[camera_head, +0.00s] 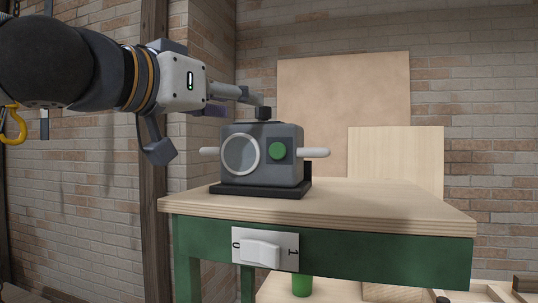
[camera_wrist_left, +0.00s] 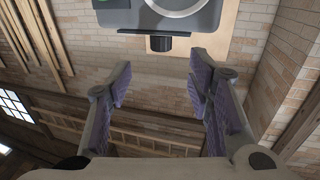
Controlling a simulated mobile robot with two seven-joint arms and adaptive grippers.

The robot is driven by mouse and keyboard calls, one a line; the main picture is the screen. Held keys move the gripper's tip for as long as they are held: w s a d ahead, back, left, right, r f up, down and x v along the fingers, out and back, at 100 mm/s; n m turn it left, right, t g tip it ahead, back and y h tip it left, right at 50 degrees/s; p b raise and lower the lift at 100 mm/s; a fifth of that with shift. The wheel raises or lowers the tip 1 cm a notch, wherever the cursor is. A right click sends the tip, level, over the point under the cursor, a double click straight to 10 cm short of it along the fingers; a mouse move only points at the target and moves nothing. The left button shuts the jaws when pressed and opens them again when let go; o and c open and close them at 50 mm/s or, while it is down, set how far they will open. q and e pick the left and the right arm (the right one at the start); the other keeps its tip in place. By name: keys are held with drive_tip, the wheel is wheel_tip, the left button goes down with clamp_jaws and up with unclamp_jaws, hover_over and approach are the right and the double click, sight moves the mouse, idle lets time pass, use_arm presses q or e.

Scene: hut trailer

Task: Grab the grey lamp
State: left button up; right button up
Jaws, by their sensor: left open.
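The grey lamp (camera_head: 290,170) is a boxy grey housing with a round white-rimmed lens, a green knob, white side handles and a small black knob on top. It stands upright on a black base on the table. My left gripper (camera_head: 213,125) is open at the lamp's upper left, one finger reaching near the top knob. In the left wrist view the lamp (camera_wrist_left: 117,18) shows upside down at the top edge, its black top knob (camera_wrist_left: 160,43) just beyond the open, empty fingers (camera_wrist_left: 160,85). I cannot tell in the head view whether a finger touches the lamp. My right gripper is out of view.
The wooden tabletop (camera_head: 400,205) has free room right of the lamp. A white rocker switch (camera_head: 262,252) is on the table's green front. Wooden boards (camera_head: 345,105) lean behind it. A dark post (camera_head: 154,215) stands left.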

sight(259, 109)
use_arm(q)
drive_tip(key=x, duration=0.8)
drive_tip(key=shift+w+d+f, duration=0.1)
drive_tip(key=shift+w+f, duration=0.15)
drive_tip(key=shift+w, duration=0.05)
clamp_jaws()
